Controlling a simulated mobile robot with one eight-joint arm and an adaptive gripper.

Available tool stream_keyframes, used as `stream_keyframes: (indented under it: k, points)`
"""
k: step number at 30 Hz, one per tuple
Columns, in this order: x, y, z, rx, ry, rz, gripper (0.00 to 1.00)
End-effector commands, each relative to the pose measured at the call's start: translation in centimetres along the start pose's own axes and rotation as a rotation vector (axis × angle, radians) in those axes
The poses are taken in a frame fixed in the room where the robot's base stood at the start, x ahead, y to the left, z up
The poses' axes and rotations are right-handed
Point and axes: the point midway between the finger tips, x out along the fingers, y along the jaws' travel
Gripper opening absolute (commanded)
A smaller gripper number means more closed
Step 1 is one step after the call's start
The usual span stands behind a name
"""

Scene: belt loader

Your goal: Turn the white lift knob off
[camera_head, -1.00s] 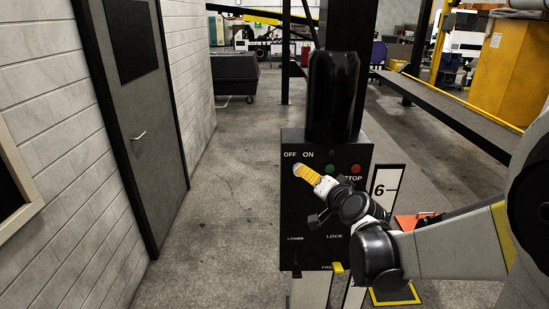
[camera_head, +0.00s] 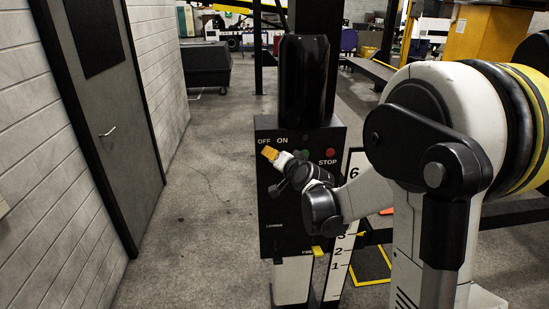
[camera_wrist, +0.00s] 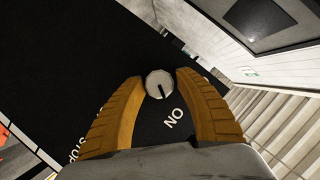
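The white lift knob (camera_wrist: 158,79) is a small round knob on a black panel in the wrist view. Its dark pointer line points toward the ON label (camera_wrist: 174,118). My gripper (camera_wrist: 161,77) is open, with one yellow ribbed finger on each side of the knob and narrow gaps between. In the head view, my gripper (camera_head: 269,153) is at the upper left of the black control panel (camera_head: 283,215), just below the OFF and ON labels. It hides the knob there.
A red STOP button (camera_head: 330,153) is right of my gripper on the panel, with a green button (camera_head: 303,154) nearer. A black column (camera_head: 305,80) rises above the panel. A grey door (camera_head: 100,110) stands left, with clear floor between.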

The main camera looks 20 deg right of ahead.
Motion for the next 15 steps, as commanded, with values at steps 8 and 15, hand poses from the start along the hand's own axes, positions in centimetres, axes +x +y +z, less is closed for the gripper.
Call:
stream_keyframes:
  k: [8, 15]
  points:
    - [-0.01, -0.01, 0.00, -0.002, 0.000, 0.001, 0.01]
    - [0.01, -0.09, 0.01, -0.050, 0.000, 0.020, 0.01]
